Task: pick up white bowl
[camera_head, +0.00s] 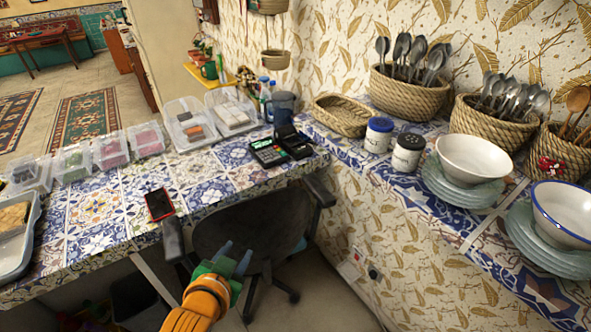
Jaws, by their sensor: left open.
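A plain white bowl (477,153) sits on a stack of pale green plates (459,188) on the tiled ledge at the right. A second white bowl with a blue rim (566,208) sits on another plate stack (541,243) nearer the right edge. My left gripper (235,254) is open and empty, with green and grey-blue fingers on an orange wrist. It is low in the middle of the view, in front of the office chair, well left of and apart from both bowls. My right gripper is not in view.
Baskets of spoons (409,93) stand behind the bowls against the wall. Two lidded jars (379,135) stand left of the plain bowl. The tiled counter (97,207) at left holds clear food boxes, a phone (159,204) and a card terminal (268,153). A dark chair (240,232) stands below.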

